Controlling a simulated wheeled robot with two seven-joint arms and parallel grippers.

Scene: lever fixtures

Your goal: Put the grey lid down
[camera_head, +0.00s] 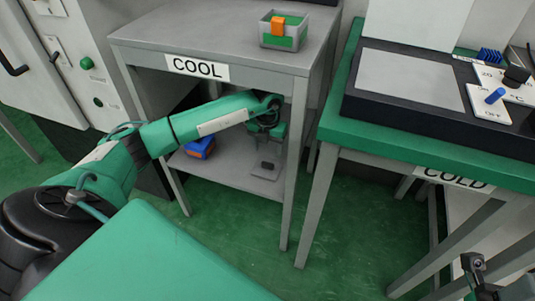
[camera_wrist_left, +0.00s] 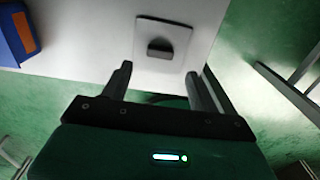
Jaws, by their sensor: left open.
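The grey lid, a flat square plate with a dark raised grip, lies on the lower shelf (camera_head: 222,168) of the table labelled COOL. It shows in the head view (camera_head: 264,173) and in the left wrist view (camera_wrist_left: 178,32). My left gripper (camera_wrist_left: 158,72) is open and empty, its two fingers apart and pointing at the lid. In the wrist view the lid's grip is just beyond the gap between the fingertips, apart from both. In the head view the left gripper (camera_head: 271,139) is above the lid, partly shaded under the tabletop. What seems my right gripper (camera_head: 474,265) shows only partly at the lower right.
A blue and orange box (camera_head: 199,148) stands on the same shelf, left of the lid. A grey container with green and orange (camera_head: 284,31) stands on the COOL tabletop above (camera_head: 205,32). Table legs (camera_head: 291,165) frame the shelf. A green-edged COLD table (camera_head: 345,130) stands right.

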